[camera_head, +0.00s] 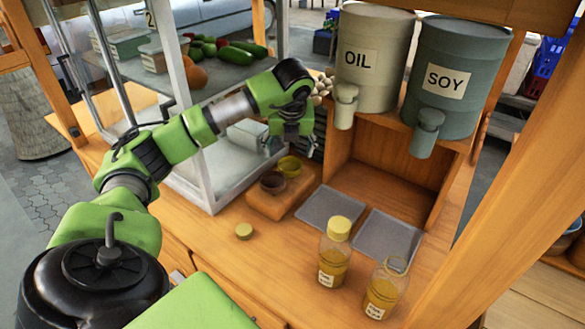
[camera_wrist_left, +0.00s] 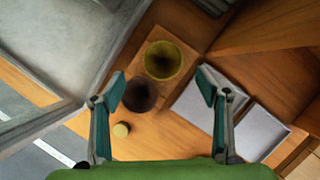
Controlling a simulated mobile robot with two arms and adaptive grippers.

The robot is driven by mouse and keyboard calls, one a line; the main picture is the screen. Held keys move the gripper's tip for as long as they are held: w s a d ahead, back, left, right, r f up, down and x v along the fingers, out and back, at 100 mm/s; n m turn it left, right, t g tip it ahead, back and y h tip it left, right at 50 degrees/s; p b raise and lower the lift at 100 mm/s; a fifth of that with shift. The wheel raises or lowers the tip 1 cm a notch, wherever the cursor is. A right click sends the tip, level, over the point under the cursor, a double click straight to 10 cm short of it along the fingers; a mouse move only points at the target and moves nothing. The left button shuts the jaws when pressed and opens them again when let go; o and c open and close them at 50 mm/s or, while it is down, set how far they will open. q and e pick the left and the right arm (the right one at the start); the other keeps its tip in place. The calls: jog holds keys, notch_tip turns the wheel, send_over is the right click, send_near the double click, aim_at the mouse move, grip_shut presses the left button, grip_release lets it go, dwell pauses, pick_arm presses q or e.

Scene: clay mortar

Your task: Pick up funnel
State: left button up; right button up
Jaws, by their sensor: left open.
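A yellow, round, cup-like piece (camera_head: 289,166) and a dark brown one (camera_head: 273,182) sit side by side on a small wooden block. I cannot tell for certain which is the funnel; the yellow one looks most like it. In the left wrist view the yellow piece (camera_wrist_left: 163,60) shows a round rim and dark hollow, and the brown piece (camera_wrist_left: 138,95) is just below it. My left gripper (camera_head: 292,130) is above and behind the block in the head view, fingers pointing down. In the wrist view the open fingers (camera_wrist_left: 162,86) have nothing between them. My right gripper is out of view.
A glass display case (camera_head: 200,185) stands close on the left. OIL (camera_head: 373,85) and SOY (camera_head: 452,85) drums stand on the wooden shelf at right. Grey trays (camera_head: 388,240), a capped bottle (camera_head: 334,255), an uncapped bottle (camera_head: 384,290) and a yellow lid (camera_head: 244,231) occupy the counter.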

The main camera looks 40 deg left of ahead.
aim_at(290, 163)
pick_arm(q)
jog(key=b+x, duration=0.1)
jog(key=x, duration=0.2)
jog(key=shift+f, duration=0.2)
jog(key=shift+w+a+f+b, duration=0.1)
jog(key=shift+w+f+b, duration=0.15)
jog(key=shift+f+b, duration=0.15)
jog(key=b+x, duration=0.2)
jog(key=x, duration=0.2)
jog(key=shift+w+f+b, duration=0.2)
jog(key=shift+f+b, duration=0.05)
jog(key=shift+b, duration=0.05)
jog(key=shift+w+a+f, duration=0.1)
jog(key=shift+w+f, duration=0.05)
jog(key=shift+f, duration=0.05)
jog(key=shift+r, duration=0.1)
jog(key=shift+c, duration=0.7)
jog(key=c, duration=0.9)
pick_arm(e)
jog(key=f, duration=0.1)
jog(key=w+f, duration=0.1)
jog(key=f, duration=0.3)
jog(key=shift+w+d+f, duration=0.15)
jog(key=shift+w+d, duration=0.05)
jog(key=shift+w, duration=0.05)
